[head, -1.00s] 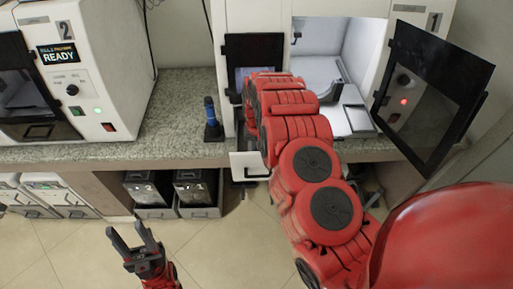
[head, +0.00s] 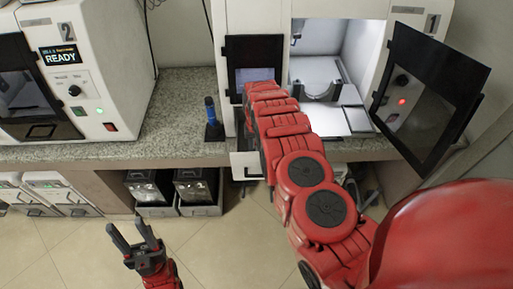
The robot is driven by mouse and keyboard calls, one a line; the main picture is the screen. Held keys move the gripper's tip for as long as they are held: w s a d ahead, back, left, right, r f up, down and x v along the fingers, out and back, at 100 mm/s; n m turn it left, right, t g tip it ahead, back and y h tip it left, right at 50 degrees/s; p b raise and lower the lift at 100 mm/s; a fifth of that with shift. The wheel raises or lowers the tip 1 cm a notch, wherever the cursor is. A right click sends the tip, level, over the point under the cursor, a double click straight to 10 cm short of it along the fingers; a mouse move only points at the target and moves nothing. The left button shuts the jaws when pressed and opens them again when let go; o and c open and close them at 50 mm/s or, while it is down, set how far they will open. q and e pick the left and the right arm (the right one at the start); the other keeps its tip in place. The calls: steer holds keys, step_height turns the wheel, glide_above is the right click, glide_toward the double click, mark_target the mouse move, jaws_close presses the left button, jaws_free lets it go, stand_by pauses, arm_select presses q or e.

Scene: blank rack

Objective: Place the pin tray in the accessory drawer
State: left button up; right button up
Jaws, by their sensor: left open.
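A small white drawer with a dark handle (head: 240,163) stands open below the counter, in front of machine 1; I take it as the accessory drawer. My right arm reaches forward over the drawer's right side and hides part of it. My right gripper is hidden behind its own arm, so I cannot see its jaws. I cannot make out the pin tray anywhere. My left gripper (head: 127,226) is open and empty, low over the floor at the bottom left, well away from the drawer.
Machine 1 (head: 357,20) has its dark door (head: 432,100) swung open to the right, over a lit chamber. Machine 2 (head: 95,75) stands left on the granite counter (head: 175,95). A blue-topped tool (head: 212,118) stands between them. Black bins (head: 150,187) sit underneath; the floor ahead is clear.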

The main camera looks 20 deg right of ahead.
steer(key=shift+o, duration=0.2)
steer(key=shift+r, duration=0.1)
steer(key=shift+r, duration=0.1)
step_height(320, 180, up, 9)
steer(key=shift+f+b, duration=0.1)
steer(key=shift+b, duration=0.95)
steer(key=shift+r+p, duration=1.4)
steer(key=shift+r, duration=0.15)
